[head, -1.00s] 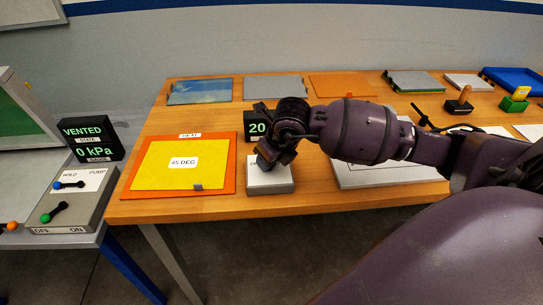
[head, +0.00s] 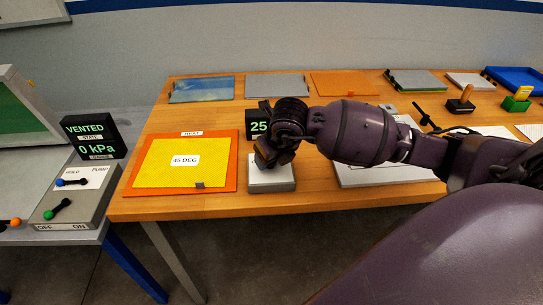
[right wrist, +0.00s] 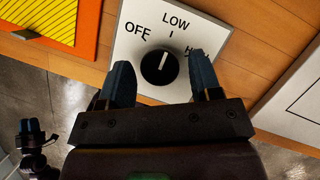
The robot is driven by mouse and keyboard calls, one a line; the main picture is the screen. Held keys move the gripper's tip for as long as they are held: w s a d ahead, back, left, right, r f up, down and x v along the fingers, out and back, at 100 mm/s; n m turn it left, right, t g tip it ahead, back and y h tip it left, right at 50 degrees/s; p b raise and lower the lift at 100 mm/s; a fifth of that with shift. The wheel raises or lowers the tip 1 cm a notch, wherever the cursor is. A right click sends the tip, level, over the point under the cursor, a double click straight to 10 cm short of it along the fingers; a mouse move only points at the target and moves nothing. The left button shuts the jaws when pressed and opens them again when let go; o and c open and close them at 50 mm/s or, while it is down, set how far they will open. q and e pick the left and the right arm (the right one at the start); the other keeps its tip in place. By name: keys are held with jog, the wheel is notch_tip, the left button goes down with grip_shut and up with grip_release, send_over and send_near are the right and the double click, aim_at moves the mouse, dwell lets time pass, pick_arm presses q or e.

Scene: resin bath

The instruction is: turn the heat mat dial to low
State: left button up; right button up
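The heat mat dial (right wrist: 152,72) is a round black knob on a white plate (right wrist: 130,32) marked OFF, LOW and a partly hidden third label. Its white pointer line points up, toward the tick under LOW. My right gripper (right wrist: 160,61) is open, with one blue finger on each side of the knob and visible gaps between. In the head view my right gripper (head: 268,158) hides the dial on its grey-white box (head: 272,186). The heat mat (head: 233,180) is orange with a yellow patch labelled 45 DEG. A small gripper, apparently my left (right wrist: 30,127), hangs at the right wrist view's lower left.
A black display (head: 258,126) behind the dial box reads 25 in green. A white board (head: 385,178) lies right of the box on the wooden table (head: 210,208). A vacuum control box (head: 80,200) with two levers stands on the left, beside a VENTED, 0 kPa display (head: 92,136).

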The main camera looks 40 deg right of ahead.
jog(key=shift+o, duration=0.4)
jog(key=shift+r, duration=0.1)
jog(key=v, duration=1)
jog(key=shift+r+p, duration=0.3)
jog(key=shift+p, duration=0.15)
jog(key=shift+s, duration=0.1)
